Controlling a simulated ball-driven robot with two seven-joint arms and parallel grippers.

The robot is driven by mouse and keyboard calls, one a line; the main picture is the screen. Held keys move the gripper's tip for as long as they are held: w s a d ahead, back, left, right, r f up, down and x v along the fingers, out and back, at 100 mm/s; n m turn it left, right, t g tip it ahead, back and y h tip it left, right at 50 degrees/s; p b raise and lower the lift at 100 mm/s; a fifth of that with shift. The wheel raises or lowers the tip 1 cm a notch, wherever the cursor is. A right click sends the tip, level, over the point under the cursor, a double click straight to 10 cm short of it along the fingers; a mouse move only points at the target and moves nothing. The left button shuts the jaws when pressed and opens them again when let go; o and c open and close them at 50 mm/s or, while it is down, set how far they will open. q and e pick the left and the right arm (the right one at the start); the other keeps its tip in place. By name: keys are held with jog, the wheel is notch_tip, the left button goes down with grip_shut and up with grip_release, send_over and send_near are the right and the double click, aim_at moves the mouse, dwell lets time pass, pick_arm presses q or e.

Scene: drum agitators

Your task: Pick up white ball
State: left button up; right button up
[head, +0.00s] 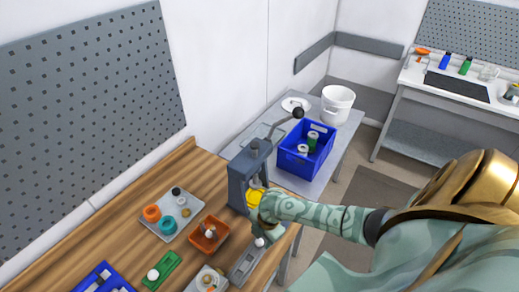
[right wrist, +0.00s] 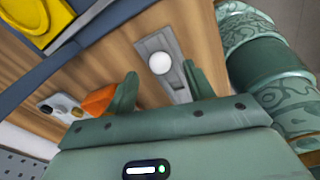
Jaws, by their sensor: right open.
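A white ball (right wrist: 160,62) sits on a long grey holder (right wrist: 152,43) on the wooden bench. In the right wrist view it appears between the two green fingertips of my right gripper (right wrist: 160,76), which is open and empty. In the head view my right gripper (head: 262,232) hangs over the bench's front edge, and the white ball (head: 259,242) shows just below it on the grey holder (head: 246,262). Whether the fingers touch the ball cannot be told. Another white ball (head: 153,274) sits farther left. My left gripper is not in view.
A dark blue-grey press (head: 240,180) with a yellow part (head: 254,198) stands just behind my gripper. An orange tray (head: 209,234), a grey tray (head: 158,228) of small parts and a green holder (head: 163,270) lie left. A blue crate (head: 290,160) stands on the table beyond.

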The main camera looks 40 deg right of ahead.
aim_at(259, 242)
jog(key=f, duration=0.2)
jog(key=shift+w+a+f+b, duration=0.2)
jog(key=shift+f+b, duration=0.1)
jog(key=shift+f, duration=0.1)
jog(key=c, duration=1)
jog(key=shift+c, duration=0.2)
jog(key=shift+r, duration=0.15)
